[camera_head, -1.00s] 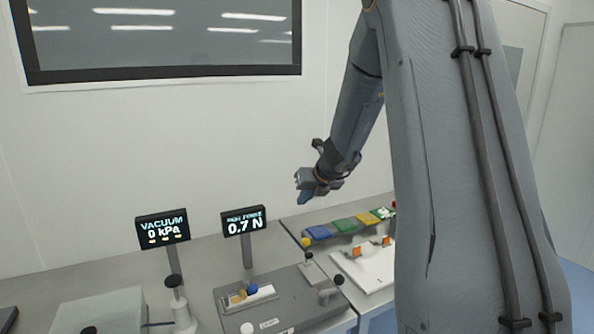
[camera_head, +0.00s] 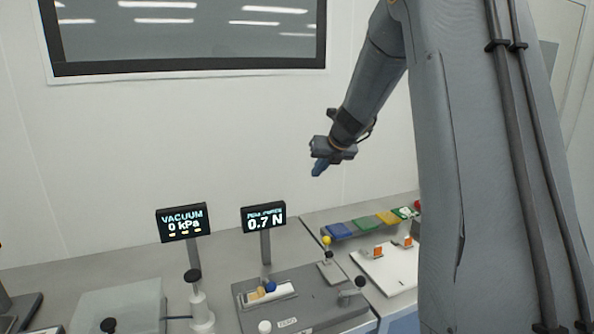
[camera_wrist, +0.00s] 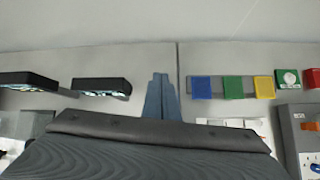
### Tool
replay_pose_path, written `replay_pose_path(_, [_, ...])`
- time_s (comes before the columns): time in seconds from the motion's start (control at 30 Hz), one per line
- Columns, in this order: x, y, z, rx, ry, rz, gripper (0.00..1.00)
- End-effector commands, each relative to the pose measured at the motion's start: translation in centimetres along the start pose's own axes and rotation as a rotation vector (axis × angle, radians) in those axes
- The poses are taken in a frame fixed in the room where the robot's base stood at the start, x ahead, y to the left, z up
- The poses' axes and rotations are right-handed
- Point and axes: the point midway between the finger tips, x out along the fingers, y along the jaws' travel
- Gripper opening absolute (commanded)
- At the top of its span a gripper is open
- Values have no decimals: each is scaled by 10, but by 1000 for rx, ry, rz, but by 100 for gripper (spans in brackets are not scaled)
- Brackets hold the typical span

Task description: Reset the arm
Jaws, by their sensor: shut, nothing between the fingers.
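My gripper (camera_head: 319,168) hangs in the air above the back of the bench, in front of the white wall, with its fingers pointing down. In the wrist view its blue-grey fingers (camera_wrist: 162,97) lie together with nothing between them. My arm comes down from the upper right and covers part of the right side of the head view.
A vacuum display (camera_head: 182,222) reads 0 kPa and a force display (camera_head: 263,217) reads 0.7 N. A grey fixture (camera_head: 310,300) is in front.

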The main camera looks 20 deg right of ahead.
Motion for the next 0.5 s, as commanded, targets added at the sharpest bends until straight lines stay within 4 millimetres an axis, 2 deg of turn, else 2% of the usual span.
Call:
replay_pose_path(0.17, [2, 3, -5, -31, 8, 1, 0])
replay_pose_path(0.27, [6, 13, -24, -161, 37, 7, 0])
replay_pose_path(0.37, [12, 31, -60, -413, 91, 25, 0])
replay_pose_path(0.5, [18, 57, -125, -870, 177, 83, 0])
